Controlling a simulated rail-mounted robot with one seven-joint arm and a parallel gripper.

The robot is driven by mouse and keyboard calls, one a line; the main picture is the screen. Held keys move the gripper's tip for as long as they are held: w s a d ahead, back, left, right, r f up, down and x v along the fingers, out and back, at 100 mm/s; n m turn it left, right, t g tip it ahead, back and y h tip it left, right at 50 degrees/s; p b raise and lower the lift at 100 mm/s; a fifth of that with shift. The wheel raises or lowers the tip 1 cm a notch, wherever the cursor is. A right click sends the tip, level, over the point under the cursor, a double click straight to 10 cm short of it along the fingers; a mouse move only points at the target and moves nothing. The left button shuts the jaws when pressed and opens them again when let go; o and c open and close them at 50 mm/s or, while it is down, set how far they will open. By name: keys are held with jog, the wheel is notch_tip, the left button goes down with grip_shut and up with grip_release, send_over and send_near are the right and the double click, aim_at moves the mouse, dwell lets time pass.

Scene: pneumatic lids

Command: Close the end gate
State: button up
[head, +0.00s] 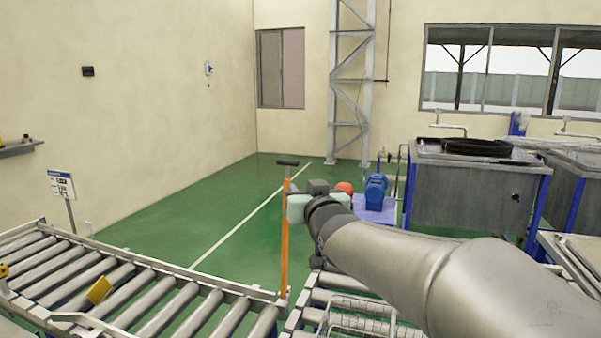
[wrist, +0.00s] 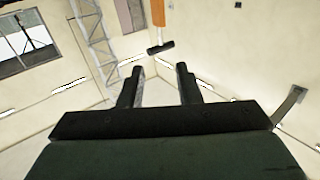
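A tall orange lever (head: 285,240) with a black T-shaped handle (head: 287,162) stands upright at the inner end of the left roller conveyor. I cannot make out a separate gate panel; this lever looks like the gate's handle. My gripper (head: 299,205) is close beside the lever in the head view, below its black handle; its fingers are hard to see there. In the wrist view my gripper (wrist: 160,82) has its two dark fingers apart with nothing between them. The black handle (wrist: 160,47) and part of the orange lever (wrist: 158,12) show beyond the fingertips, not held.
A roller conveyor (head: 150,310) runs along the lower left, with a yellow piece (head: 99,290) on it. A wire basket (head: 365,318) sits on rollers below my arm. A blue motor (head: 375,193) and grey tanks (head: 475,195) stand behind. The green floor (head: 225,205) is clear.

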aim_at(288, 172)
jog(key=p+x, duration=0.6)
jog(key=x, duration=0.9)
jog(key=shift+w+a, duration=0.15)
jog(key=shift+w, duration=0.2)
jog(key=shift+w+a+f, duration=0.15)
jog(key=shift+w, duration=0.3)
grip_shut()
